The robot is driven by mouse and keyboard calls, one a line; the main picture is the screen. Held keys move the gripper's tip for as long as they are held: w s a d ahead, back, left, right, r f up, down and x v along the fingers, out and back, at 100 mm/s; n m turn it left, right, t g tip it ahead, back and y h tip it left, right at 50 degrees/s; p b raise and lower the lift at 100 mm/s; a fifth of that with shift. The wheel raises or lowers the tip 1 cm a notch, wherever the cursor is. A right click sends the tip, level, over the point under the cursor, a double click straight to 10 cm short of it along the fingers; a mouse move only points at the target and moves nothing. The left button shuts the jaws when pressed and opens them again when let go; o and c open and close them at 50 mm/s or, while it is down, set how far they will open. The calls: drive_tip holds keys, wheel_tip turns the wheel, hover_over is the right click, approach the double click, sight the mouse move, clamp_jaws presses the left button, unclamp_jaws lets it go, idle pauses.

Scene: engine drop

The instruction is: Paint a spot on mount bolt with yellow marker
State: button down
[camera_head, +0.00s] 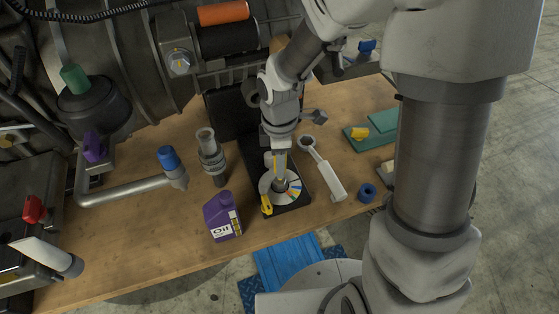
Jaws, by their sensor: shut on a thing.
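My gripper (280,181) points down over a round, multicoloured disc (294,191) on a black tray on the wooden bench. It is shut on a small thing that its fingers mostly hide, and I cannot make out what. A small yellow object (267,204), possibly the yellow marker, is at the tray's left front edge, just left of my fingertips. I cannot tell whether it touches them. A large bolt-like head (180,62) shows on the engine at the upper left, well away from my gripper. I cannot tell whether it is the mount bolt.
A purple oil bottle (222,217) and a grey cylindrical part (212,157) stand left of the tray. The engine (130,45) fills the back left. Bare bench (130,235) shows at front left.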

drive_tip(key=shift+f, duration=0.3)
drive_tip(key=shift+s+a+r, duration=0.1)
drive_tip(key=shift+s+a, duration=0.05)
drive_tip(key=shift+a, duration=0.05)
drive_tip(key=shift+d, duration=0.1)
drive_tip(key=shift+w+d, duration=0.3)
drive_tip(key=shift+a, duration=0.1)
drive_tip(key=shift+s+a, duration=0.25)
drive_tip(key=shift+s, duration=0.05)
idle(0.4)
